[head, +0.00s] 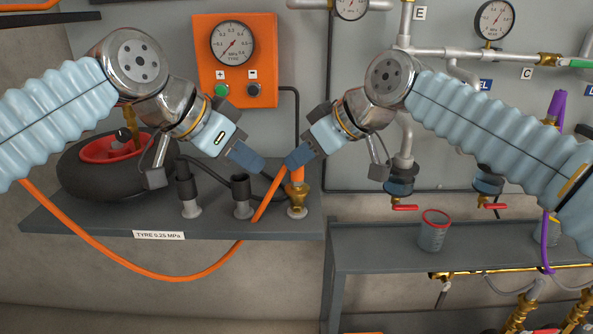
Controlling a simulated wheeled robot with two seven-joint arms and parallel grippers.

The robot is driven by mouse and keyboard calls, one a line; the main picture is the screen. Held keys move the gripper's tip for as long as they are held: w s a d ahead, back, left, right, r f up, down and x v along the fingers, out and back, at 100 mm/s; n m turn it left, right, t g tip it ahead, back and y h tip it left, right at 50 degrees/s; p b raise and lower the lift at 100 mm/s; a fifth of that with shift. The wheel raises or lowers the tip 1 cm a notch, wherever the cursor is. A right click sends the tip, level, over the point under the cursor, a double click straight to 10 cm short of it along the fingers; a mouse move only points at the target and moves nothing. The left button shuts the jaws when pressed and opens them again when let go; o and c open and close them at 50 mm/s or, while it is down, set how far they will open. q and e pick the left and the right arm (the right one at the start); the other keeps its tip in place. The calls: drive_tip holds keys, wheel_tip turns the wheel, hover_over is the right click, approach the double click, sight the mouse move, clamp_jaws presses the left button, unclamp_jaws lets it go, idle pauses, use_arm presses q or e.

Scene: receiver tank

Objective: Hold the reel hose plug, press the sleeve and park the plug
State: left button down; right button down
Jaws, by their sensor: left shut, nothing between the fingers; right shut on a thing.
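The orange reel hose (170,278) hangs in a loop from the left and rises to the right end of the grey shelf. Its orange end (298,174) stands above a brass fitting (298,197) on a pale base; I take this to be the plug and sleeve, but cannot tell where they join. My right gripper (294,163) is shut on the orange hose end just above the brass, its fingers hiding part of it. My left gripper (260,166) is shut and empty, a little left of the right gripper, apart from the brass.
Two black-topped posts (241,190) (188,192) stand on the shelf (110,222), left of the brass fitting. A tyre (85,170) lies at the left. An orange gauge panel (236,60) is behind. A lower bench (380,245) with a red-rimmed can (433,232) is at right.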

sight(287, 192)
use_arm(q)
drive_tip(key=x, duration=0.8)
drive_tip(key=shift+w+f, duration=0.1)
drive_tip(key=shift+f, duration=0.1)
drive_tip(key=shift+f, duration=0.7)
drive_tip(key=shift+r, duration=0.1)
use_arm(e)
drive_tip(key=shift+r, duration=0.15)
use_arm(q)
drive_tip(key=shift+r+p, duration=0.5)
drive_tip(key=shift+p, duration=0.1)
use_arm(e)
drive_tip(key=shift+r, duration=0.5)
use_arm(q)
drive_tip(key=d+r+v, duration=0.1)
drive_tip(key=v, duration=0.5)
drive_tip(key=shift+w+a+r, duration=0.15)
drive_tip(key=shift+w+r, duration=0.05)
